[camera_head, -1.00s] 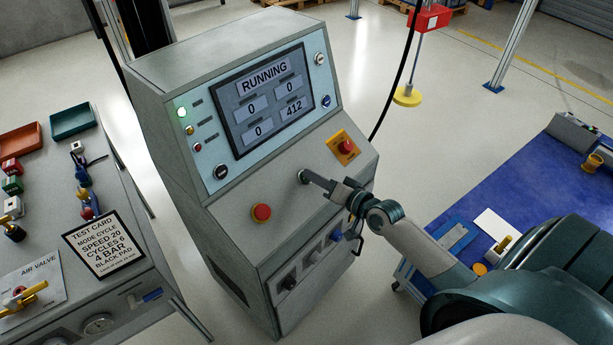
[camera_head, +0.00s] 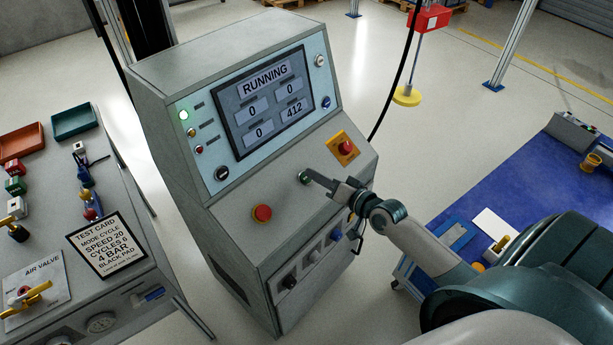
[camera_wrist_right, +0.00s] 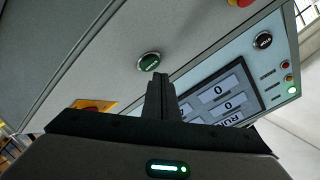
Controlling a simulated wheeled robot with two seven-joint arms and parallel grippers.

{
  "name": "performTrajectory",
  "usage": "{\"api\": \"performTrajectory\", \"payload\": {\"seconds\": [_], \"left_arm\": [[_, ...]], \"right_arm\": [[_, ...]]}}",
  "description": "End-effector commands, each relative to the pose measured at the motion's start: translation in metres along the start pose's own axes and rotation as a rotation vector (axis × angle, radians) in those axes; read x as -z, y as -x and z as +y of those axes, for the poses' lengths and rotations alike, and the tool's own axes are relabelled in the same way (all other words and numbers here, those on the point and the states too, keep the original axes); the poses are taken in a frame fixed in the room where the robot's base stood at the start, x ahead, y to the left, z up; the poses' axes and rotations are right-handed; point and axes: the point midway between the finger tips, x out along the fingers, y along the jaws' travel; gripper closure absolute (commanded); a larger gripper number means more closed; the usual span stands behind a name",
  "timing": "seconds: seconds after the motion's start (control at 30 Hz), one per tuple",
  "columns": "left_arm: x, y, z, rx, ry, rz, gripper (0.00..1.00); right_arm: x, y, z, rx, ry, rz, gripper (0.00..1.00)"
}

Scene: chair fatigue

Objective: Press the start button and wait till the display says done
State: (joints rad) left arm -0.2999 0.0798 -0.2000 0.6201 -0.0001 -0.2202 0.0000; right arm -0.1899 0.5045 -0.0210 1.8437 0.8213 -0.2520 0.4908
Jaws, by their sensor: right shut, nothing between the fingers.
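The display (camera_head: 266,101) on the grey control console reads RUNNING, with fields showing 0, 0, 0 and 412. It also shows, turned over, in the right wrist view (camera_wrist_right: 213,98). The green start button (camera_head: 304,178) sits on the sloped panel, partly behind my right fingertips; in the right wrist view the button (camera_wrist_right: 149,62) is fully visible. My right gripper (camera_head: 313,180) is shut and empty, its tips at or just off the button. In the right wrist view its fingers (camera_wrist_right: 161,80) end beside the button with a small gap showing. My left gripper is out of view.
A red button (camera_head: 262,213) is left on the panel, and a red emergency stop on yellow (camera_head: 344,147) is to the right. A green lamp (camera_head: 184,115) is lit. A black cable hangs behind the console.

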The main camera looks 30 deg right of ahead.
Motion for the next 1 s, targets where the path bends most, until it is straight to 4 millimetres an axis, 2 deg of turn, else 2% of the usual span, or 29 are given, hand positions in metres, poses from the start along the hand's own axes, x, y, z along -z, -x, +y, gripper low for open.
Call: {"api": "performTrajectory", "payload": {"seconds": [0.17,0.7,1.0], "left_arm": [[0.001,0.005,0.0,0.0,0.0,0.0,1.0],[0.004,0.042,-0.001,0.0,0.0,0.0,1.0],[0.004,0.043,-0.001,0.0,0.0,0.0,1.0]], "right_arm": [[0.003,0.003,-0.003,0.0,0.0,0.0,1.0],[0.025,0.032,-0.025,0.0,0.0,0.0,1.0],[0.025,0.035,-0.025,0.0,-0.001,0.001,1.0]]}}
